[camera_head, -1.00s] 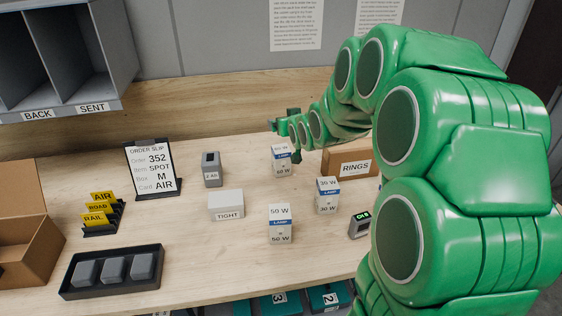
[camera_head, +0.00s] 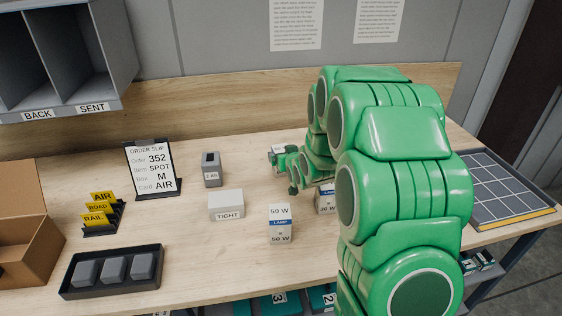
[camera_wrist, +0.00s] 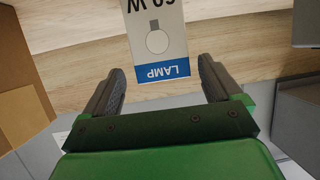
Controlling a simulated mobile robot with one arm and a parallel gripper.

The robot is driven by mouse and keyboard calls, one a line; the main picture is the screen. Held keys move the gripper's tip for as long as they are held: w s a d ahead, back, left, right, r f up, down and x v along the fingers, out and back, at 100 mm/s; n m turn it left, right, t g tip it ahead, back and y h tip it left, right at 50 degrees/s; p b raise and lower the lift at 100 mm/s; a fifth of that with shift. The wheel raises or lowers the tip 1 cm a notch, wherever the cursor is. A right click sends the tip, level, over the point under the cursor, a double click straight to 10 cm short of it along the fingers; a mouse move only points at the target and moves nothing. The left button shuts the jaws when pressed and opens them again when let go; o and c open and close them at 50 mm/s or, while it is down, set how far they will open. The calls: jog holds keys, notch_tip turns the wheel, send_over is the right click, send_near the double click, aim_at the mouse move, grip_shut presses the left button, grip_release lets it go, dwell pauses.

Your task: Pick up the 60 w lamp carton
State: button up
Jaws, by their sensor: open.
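The 60 W lamp carton (camera_head: 278,148) is almost wholly hidden behind my gripper (camera_head: 283,172) in the head view; only a bit of its top shows. In the wrist view, a white carton (camera_wrist: 157,38) with a blue LAMP band appears upside down, its first digit cut by the frame edge. My gripper (camera_wrist: 161,66) is open, with one finger on each side of the carton's banded end and a visible gap on both sides. The 50 W lamp carton (camera_head: 280,224) stands nearer the front. The 30 W lamp carton (camera_head: 325,203) is partly hidden by my arm.
A TIGHT box (camera_head: 226,205) and a small grey holder (camera_head: 211,169) stand left of my gripper. The order slip stand (camera_head: 152,170), card rack (camera_head: 101,214) and black tray (camera_head: 111,272) are further left. A gridded pad (camera_head: 500,187) lies at right.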

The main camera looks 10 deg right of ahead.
jog(key=shift+f+x, duration=0.2)
jog(key=shift+x, duration=2.9)
jog(key=shift+s+a, duration=0.1)
jog(key=shift+a, duration=0.1)
jog(key=c, duration=1.1)
